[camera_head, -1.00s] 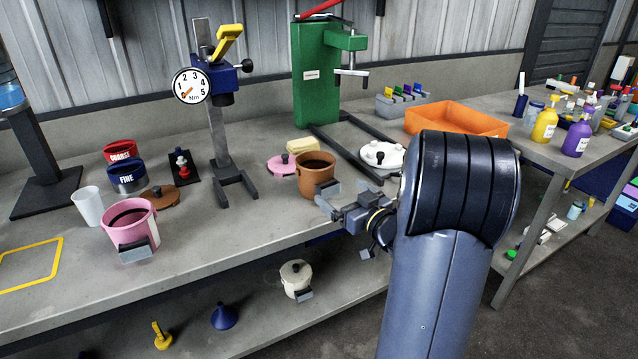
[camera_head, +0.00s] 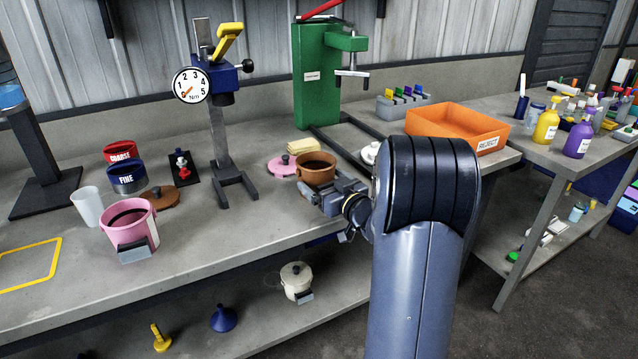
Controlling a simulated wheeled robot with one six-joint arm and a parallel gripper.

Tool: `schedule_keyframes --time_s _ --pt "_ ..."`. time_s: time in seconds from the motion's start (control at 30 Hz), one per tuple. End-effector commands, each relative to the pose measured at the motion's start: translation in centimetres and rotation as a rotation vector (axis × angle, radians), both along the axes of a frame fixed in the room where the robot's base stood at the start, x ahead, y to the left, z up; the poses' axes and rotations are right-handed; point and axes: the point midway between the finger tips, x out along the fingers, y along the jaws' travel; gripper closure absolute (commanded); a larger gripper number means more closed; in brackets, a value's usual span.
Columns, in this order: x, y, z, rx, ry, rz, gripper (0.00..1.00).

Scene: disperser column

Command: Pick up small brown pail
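The small brown pail (camera_head: 314,168) stands upright on the workbench (camera_head: 255,235), in front of the green press, with dark contents inside its rim. My gripper (camera_head: 318,193) is at the front of the pail, reaching in from the right, and covers its lower part. The fingers are small and partly hidden against the pail, so I cannot tell whether they are open or shut on it.
A pink pail (camera_head: 131,226) stands at the left. A pink lid (camera_head: 282,166) and a yellow block (camera_head: 304,147) lie behind the brown pail. The green press (camera_head: 318,75) and gauge stand (camera_head: 220,140) rise behind. An orange reject bin (camera_head: 457,128) sits right.

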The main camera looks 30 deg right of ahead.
Motion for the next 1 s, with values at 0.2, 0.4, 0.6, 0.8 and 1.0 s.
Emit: schedule_keyframes --time_s 0.2,0.4,0.6,0.8,1.0 --pt "-0.03 -0.01 0.0 0.0 0.0 0.0 0.25" --pt "-0.03 -0.01 0.0 0.0 0.0 0.0 0.42" --pt "-0.03 -0.01 -0.01 0.0 0.0 0.0 0.58" --pt "-0.03 -0.01 0.01 0.0 0.0 0.0 0.71" --pt "-0.03 0.0 0.25 -0.001 -0.001 0.0 0.71"
